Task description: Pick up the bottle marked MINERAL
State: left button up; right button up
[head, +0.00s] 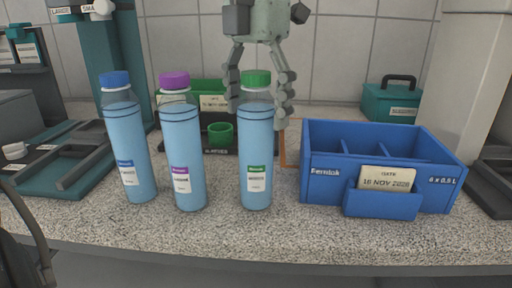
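Three upright bottles of light-blue liquid stand in a row on the speckled counter: a blue-capped bottle (125,150), a purple-capped bottle (183,150) and a green-capped bottle (255,150). Each has a small label with a colour band matching its cap. The label words are too small to read, so I cannot tell which is marked MINERAL. My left gripper (261,112) points down from the top, open, with one finger on each side of the green-capped bottle's cap and neck. I cannot tell whether the fingers touch it. My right gripper is not in view.
A blue divided crate (330,190) with a date card stands right of the bottles. Behind are a dark green crate (205,88), a green cup (221,134) and a teal case (392,103). A teal stand (70,178) is left. The front counter strip is clear.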

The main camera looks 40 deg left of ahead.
pick_arm(q)
jog(key=shift+r, duration=0.1)
grip_shut()
dwell(0.4)
